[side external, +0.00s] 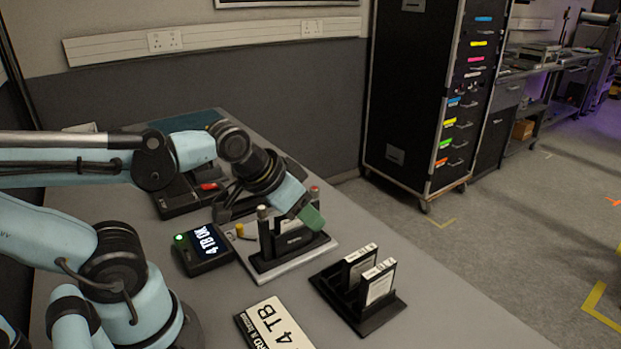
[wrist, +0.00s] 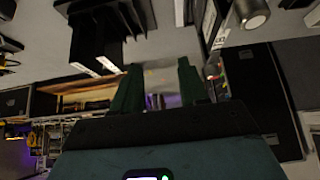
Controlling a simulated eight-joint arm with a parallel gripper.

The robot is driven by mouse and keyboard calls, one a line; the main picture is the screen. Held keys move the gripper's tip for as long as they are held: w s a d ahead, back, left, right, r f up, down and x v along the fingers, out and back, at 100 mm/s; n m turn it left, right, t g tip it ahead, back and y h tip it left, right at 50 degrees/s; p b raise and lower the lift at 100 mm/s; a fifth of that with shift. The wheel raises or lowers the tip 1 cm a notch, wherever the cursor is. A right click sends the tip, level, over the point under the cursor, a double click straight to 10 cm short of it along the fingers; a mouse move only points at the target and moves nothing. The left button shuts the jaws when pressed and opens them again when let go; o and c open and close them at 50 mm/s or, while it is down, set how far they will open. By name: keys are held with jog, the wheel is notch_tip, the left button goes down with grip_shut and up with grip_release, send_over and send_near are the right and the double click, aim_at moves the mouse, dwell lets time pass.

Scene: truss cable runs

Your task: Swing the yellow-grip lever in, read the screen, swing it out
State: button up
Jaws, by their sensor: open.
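The yellow grip (side external: 240,229) shows at the left edge of a pale base plate (side external: 325,251); its lever arm is hard to make out. The small screen unit (side external: 206,249) left of the plate is lit, reads "4 TB OK" and has a green light. My gripper (side external: 312,218), with green fingers, is over the right part of the dock, away from the yellow grip. In the wrist view its fingers (wrist: 157,78) are apart with nothing between them.
A black holder (side external: 378,317) with two upright labelled drives stands right of the dock. A black device with a red switch (side external: 209,187) is behind. The table's right front is clear.

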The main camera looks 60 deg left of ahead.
jog(key=shift+r, duration=0.3)
jog(key=c, duration=0.5)
notch_tip(320, 180, up, 4)
jog(key=shift+r, duration=0.1)
grip_shut()
jog(key=s+a+n+g+y, duration=0.3)
jog(key=s+a+n+y, duration=0.15)
jog(key=n, duration=0.75)
jog(key=s+a+n+g+y, duration=0.25)
jog(key=s+a+n, duration=0.25)
jog(key=n, duration=0.7)
notch_tip(320, 180, down, 7)
jog(key=shift+d+f, duration=0.2)
jog(key=shift+d, duration=0.05)
